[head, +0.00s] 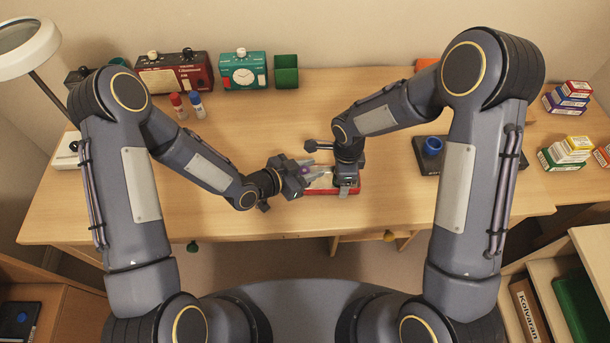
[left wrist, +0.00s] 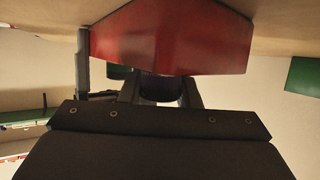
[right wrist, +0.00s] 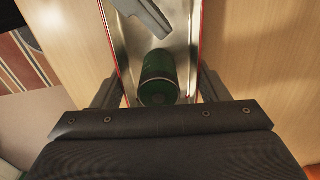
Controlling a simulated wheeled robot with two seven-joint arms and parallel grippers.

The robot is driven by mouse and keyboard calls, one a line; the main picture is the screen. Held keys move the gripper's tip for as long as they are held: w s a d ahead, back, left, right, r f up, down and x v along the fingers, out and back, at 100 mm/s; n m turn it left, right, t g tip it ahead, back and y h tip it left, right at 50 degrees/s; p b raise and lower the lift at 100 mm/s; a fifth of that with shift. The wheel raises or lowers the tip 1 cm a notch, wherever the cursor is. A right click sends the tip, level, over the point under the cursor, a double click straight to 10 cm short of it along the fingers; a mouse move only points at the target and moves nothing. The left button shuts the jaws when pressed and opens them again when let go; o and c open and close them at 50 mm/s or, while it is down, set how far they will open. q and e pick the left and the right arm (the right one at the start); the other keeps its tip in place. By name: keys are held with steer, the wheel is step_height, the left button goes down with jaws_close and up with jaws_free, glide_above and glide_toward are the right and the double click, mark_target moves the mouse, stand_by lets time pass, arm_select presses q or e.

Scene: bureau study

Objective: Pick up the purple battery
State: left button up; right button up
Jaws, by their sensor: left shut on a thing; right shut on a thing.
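The purple battery (head: 304,170) shows as a small purple patch between the fingers of my left gripper (head: 308,171). In the left wrist view it is a dark cylinder (left wrist: 160,89) between the two fingers, mostly in shadow. My left gripper is shut on it, beside the red case. The red metal-lined case (head: 317,192) lies at the table's front edge; its red side shows in the left wrist view (left wrist: 170,40). My right gripper (head: 345,188) is shut across the case, one finger on each side. A green battery (right wrist: 158,78) lies inside the case.
The table (head: 250,130) is clear left of the case. Red and blue cylinders (head: 187,105) stand at the left.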

mark_target(309, 168)
arm_select(q)
steer(key=shift+s, duration=0.2)
step_height(309, 168, up, 4)
steer(key=shift+a+f, duration=0.1)
steer(key=shift+f, duration=0.1)
steer(key=s+a, duration=0.3)
steer(key=a, duration=0.2)
steer(key=s+a, duration=0.3)
steer(key=a, duration=0.2)
steer(key=s+a, duration=0.3)
steer(key=a, duration=0.2)
steer(key=shift+s+f, duration=0.1)
steer(key=shift+s, duration=0.25)
steer(key=shift+d, duration=0.1)
arm_select(e)
steer(key=o, duration=1.1)
steer(key=shift+r, duration=0.1)
